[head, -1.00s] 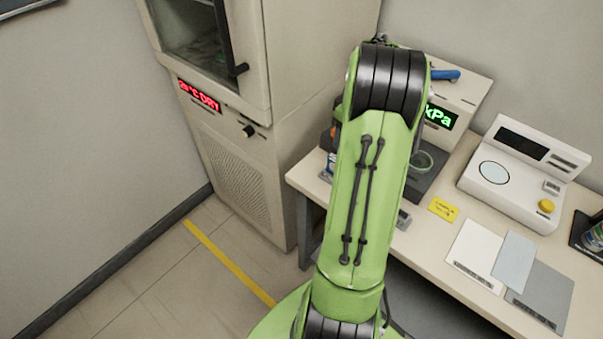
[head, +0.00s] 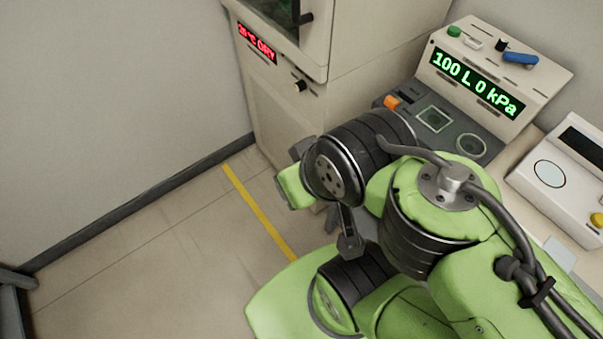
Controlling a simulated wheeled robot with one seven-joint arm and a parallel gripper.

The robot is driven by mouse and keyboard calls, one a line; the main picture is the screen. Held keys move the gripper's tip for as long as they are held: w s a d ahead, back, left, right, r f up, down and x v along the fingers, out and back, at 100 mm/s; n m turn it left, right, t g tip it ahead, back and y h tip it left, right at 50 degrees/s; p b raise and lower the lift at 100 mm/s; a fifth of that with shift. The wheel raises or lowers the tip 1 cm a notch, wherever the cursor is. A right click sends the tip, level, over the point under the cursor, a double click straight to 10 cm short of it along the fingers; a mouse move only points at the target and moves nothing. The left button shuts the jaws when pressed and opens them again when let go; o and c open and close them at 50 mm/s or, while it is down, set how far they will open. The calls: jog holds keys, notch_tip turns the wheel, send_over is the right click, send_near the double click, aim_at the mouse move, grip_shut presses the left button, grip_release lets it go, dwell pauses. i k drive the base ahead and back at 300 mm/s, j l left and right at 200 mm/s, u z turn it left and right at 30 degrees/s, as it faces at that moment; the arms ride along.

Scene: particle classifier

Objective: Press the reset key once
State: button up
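No key with a readable reset label shows. A beige device with a green "100 L 0 kPa" display (head: 478,83) stands on the bench. On its top are a green knob (head: 454,31), a small white key (head: 473,44), a dark knob (head: 501,45) and a blue lever (head: 520,58). Its dark base (head: 455,150) carries an orange part (head: 391,102). A white device (head: 550,195) with a round plate stands to the right, with a yellow button (head: 597,220) at the picture's edge. My green arm covers the bench front. I cannot make out my gripper's fingers.
A beige cabinet (head: 355,85) with a red display (head: 257,44) and a small dark knob (head: 300,86) stands behind to the left. A yellow floor line (head: 258,212) crosses open floor at left. My arm hides much of the bench.

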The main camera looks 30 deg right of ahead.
aim_at(476, 44)
jog(key=z, duration=2.1)
